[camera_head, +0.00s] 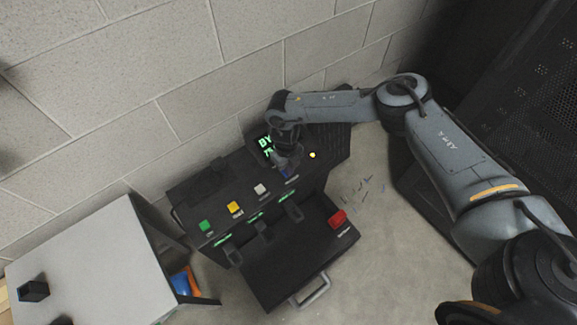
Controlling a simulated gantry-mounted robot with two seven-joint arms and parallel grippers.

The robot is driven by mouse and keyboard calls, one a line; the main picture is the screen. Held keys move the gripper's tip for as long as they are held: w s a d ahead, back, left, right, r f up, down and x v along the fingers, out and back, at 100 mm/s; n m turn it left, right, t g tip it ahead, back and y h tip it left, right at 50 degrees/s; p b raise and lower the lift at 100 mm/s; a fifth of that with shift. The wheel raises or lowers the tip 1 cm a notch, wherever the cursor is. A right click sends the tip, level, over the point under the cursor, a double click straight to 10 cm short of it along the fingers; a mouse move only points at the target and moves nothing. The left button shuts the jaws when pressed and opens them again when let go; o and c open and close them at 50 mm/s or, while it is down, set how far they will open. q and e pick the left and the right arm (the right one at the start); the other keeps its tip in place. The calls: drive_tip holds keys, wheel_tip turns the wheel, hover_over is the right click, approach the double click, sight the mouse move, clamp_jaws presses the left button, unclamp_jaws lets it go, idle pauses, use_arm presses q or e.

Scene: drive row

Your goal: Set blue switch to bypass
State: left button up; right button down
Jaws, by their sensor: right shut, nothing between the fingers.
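The blue switch (289,173) is on the top of a black control console (242,207), at the right end of a row of coloured controls. My right gripper (284,163) is shut and empty, right at the blue switch and partly covering it. I cannot tell whether the fingers touch it. A small display (265,146) behind the gripper shows green characters that begin with "BY"; the rest is hidden by the gripper. My left gripper is not in view.
Green (205,225), yellow (235,208) and white (260,190) controls sit left of the blue one. A grey table (95,270) stands at left; a block wall is behind.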

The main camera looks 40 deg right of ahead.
drive_tip(key=shift+w+f, duration=0.15)
drive_tip(key=shift+f, duration=0.1)
